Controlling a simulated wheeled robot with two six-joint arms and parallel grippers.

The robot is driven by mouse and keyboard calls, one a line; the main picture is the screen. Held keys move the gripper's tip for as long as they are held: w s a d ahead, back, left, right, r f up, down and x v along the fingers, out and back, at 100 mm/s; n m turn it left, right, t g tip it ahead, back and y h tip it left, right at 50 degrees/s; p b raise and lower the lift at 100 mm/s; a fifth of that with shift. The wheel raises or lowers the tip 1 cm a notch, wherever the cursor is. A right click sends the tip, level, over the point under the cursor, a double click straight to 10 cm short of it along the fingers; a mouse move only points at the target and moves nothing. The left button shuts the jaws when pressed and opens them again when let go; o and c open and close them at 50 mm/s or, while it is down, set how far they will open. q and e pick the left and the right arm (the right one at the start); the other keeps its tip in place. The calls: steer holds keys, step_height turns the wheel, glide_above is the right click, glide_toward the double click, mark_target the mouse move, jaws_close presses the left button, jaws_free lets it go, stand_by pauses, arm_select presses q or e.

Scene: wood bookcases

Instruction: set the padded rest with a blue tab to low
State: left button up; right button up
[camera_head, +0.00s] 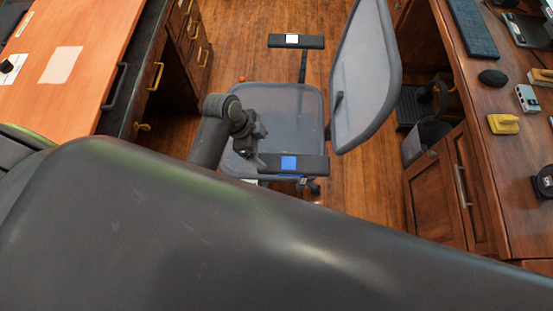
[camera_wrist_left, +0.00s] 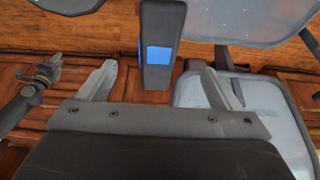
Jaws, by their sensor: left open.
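The padded rest with the blue tab (camera_head: 310,164) is the near armrest of a grey office chair. In the left wrist view the dark pad (camera_wrist_left: 160,18) runs upright in the picture, its blue tab (camera_wrist_left: 158,55) facing me. My left gripper (camera_head: 255,160) is over the chair by the left end of this pad. Its two fingers (camera_wrist_left: 158,86) are apart and empty, and the pad's end shows between and beyond them. I cannot tell whether they touch it. A dark arm with what looks like my right gripper (camera_wrist_left: 46,75) shows small at the left edge; its jaws are unclear.
The other armrest (camera_head: 296,41) has a white tab. The chair's seat (camera_head: 285,100) and tilted backrest (camera_head: 365,70) lie beside the rests. Desks stand left (camera_head: 95,50) and right (camera_head: 500,150). My dark arm link covers the lower picture.

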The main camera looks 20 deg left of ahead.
mark_target(278, 163)
arm_select(q)
steer(key=x, duration=1.1)
steer(key=shift+d+f, duration=0.1)
steer(key=shift+f, duration=0.05)
steer(key=c, duration=1.4)
step_height(278, 163, down, 6)
steer(key=b, duration=0.4)
steer(key=shift+f, duration=0.2)
steer(key=o, duration=1.4)
steer(key=shift+f, duration=0.1)
